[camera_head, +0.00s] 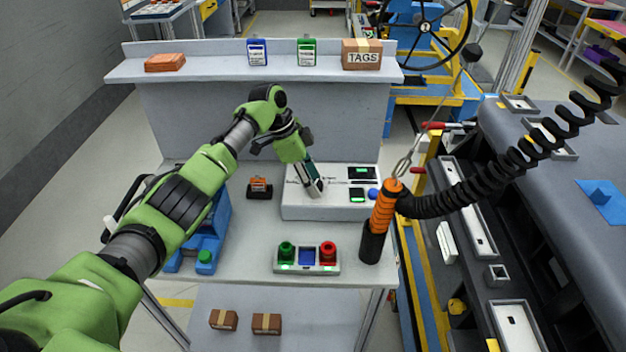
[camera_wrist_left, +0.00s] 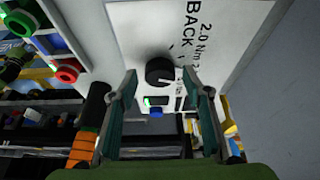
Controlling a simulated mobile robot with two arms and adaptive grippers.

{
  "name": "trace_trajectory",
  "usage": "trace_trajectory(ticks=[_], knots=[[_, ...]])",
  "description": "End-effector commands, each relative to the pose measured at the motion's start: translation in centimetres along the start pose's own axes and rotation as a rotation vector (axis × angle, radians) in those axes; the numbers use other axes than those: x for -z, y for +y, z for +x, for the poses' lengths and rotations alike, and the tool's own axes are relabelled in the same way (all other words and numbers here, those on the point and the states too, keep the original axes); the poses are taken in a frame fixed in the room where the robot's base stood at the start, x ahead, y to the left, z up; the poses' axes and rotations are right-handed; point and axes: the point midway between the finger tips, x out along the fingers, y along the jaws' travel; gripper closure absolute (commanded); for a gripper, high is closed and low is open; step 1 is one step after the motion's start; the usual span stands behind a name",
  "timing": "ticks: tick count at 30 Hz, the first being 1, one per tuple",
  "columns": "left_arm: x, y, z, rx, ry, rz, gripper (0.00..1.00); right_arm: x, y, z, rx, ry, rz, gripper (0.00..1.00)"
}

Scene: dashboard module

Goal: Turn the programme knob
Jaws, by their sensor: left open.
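The white dashboard module (camera_head: 296,210) stands on the grey bench, with small displays and a blue button on its sloped face. My left gripper (camera_head: 316,190) is over the left part of this face, pointing down at it. In the left wrist view the black round programme knob (camera_wrist_left: 159,71) shows between the two open fingers of my left gripper (camera_wrist_left: 160,73), with a gap on each side. Whether the fingertips reach down to the knob's height is unclear. In the head view my gripper hides the knob. My right gripper is in neither view.
A button box (camera_head: 307,268) with green and red buttons sits in front of the module. An orange-handled tool (camera_head: 384,209) on a coiled black cable stands upright at the right. A blue device (camera_head: 205,240) is at the left. A shelf (camera_head: 215,66) runs behind.

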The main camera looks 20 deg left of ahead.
Motion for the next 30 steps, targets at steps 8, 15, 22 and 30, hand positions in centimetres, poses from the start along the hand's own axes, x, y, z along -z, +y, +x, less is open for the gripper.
trace_trajectory(ticks=[8,15,22,30], knots=[[0.1,-0.2,-4.5,0.006,0.002,0.001,0.55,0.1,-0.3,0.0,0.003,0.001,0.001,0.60],[0.0,-0.1,-9.3,0.004,0.001,0.000,0.55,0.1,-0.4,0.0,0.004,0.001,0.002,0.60],[0.1,-0.1,-11.6,0.001,0.001,0.000,0.55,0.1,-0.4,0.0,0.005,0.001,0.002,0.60],[0.0,0.0,-11.9,0.000,0.001,0.000,0.55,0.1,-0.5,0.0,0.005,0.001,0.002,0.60]])
